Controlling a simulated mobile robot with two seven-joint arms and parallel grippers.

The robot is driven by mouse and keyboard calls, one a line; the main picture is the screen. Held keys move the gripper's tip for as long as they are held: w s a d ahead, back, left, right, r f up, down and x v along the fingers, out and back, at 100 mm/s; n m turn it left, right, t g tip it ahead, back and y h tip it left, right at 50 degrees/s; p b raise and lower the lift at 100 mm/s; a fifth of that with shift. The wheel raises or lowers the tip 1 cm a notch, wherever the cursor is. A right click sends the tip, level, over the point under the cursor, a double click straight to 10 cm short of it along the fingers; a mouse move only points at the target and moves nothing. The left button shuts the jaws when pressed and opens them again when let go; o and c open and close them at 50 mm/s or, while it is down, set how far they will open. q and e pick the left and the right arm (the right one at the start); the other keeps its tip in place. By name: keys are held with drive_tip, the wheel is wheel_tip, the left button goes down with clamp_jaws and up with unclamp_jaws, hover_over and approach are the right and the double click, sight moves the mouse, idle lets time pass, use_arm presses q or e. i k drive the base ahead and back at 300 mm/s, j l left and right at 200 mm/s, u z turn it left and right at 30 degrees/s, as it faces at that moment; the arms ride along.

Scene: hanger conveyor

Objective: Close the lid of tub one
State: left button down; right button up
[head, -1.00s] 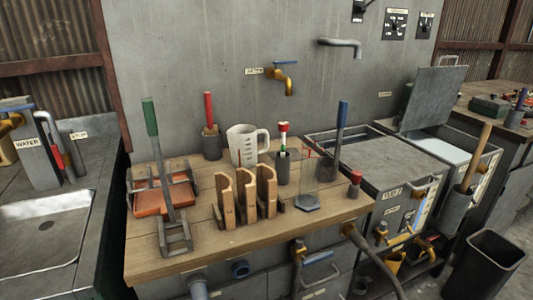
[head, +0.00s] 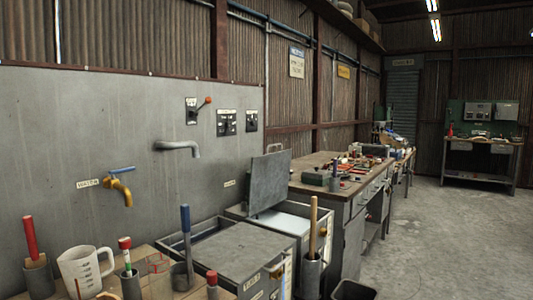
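Two grey tubs stand side by side. The nearer tub has a flat grey lid (head: 243,252) lying over most of its top, with a gap along its left side. Its front label (head: 251,281) is too small to read surely. The farther tub (head: 281,220) has its lid (head: 268,181) standing upright, with a pale surface visible inside. I cannot tell for certain which one is tub one. Neither of my grippers is in view.
A wooden bench with a measuring jug (head: 86,270) and a blue-handled tool (head: 185,240) stands at front left. A wooden-handled tool (head: 313,228) rises before the tubs. A dark bin (head: 353,290) is at the bottom. Open concrete floor (head: 420,240) lies right.

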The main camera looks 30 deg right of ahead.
sight(269, 178)
drive_tip(key=u, duration=0.25)
drive_tip(key=l+u, duration=0.8)
drive_tip(key=l, duration=0.65)
drive_tip(key=l+u, duration=0.2)
drive_tip(key=l, duration=0.6)
drive_tip(key=k+l, duration=0.1)
drive_tip(key=l, duration=0.4)
drive_tip(key=k+l, duration=0.1)
drive_tip(key=l, duration=0.45)
drive_tip(key=l+u, duration=0.1)
drive_tip(key=l, duration=0.4)
drive_tip(key=k, duration=0.05)
